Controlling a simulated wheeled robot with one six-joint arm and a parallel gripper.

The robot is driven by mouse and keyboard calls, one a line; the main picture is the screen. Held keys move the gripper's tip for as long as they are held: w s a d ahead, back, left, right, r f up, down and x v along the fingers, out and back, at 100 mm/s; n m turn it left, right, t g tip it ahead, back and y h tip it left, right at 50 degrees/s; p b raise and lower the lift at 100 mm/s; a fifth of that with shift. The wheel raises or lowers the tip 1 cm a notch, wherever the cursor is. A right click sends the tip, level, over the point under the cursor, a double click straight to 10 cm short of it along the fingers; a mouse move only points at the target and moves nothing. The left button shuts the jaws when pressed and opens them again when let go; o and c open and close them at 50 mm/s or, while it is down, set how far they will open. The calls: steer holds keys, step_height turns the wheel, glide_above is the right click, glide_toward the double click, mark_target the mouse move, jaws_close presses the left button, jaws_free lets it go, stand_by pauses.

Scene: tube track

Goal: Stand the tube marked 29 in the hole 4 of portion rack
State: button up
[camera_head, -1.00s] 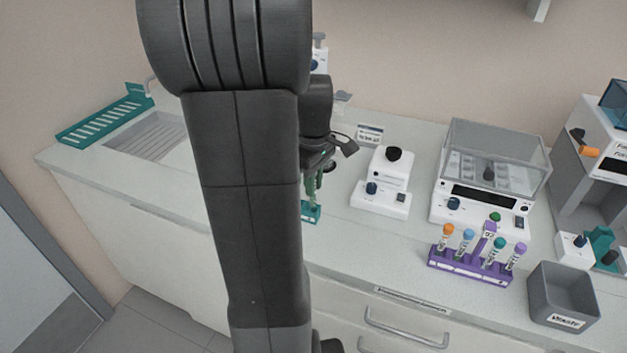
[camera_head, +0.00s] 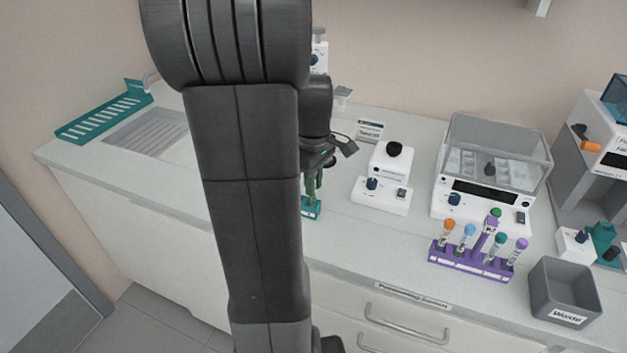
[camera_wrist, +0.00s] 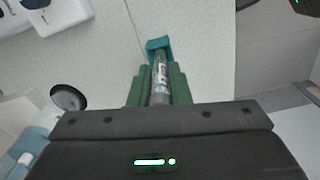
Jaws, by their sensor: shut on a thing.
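My gripper (camera_wrist: 160,90) has green fingers that are closed around a clear tube (camera_wrist: 160,76) with a pale label and a grey end near the palm. The label's number is too small to read. A small teal block (camera_wrist: 159,44) shows at the tube's far end in the wrist view. In the head view my gripper (camera_head: 318,184) is partly hidden behind my arm, just above a teal rack (camera_head: 311,210) on the counter. Most of that rack is hidden. I cannot tell whether the tube is in a hole, or which rack is the portion rack.
A purple rack (camera_head: 470,266) with several capped tubes stands at the right, left of a grey waste bin (camera_head: 566,290). White devices (camera_head: 382,190) and a balance with a clear cover (camera_head: 490,160) stand behind. A teal slotted tray (camera_head: 103,115) lies at the far left.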

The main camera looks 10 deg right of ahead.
steer(key=shift+f, duration=0.2)
steer(key=shift+f+b, duration=0.35)
steer(key=shift+f, duration=0.1)
steer(key=o, duration=0.8)
steer(key=shift+o, duration=0.2)
step_height(320, 180, up, 14)
steer(key=shift+f, duration=0.1)
stand_by(0.4)
stand_by(0.4)
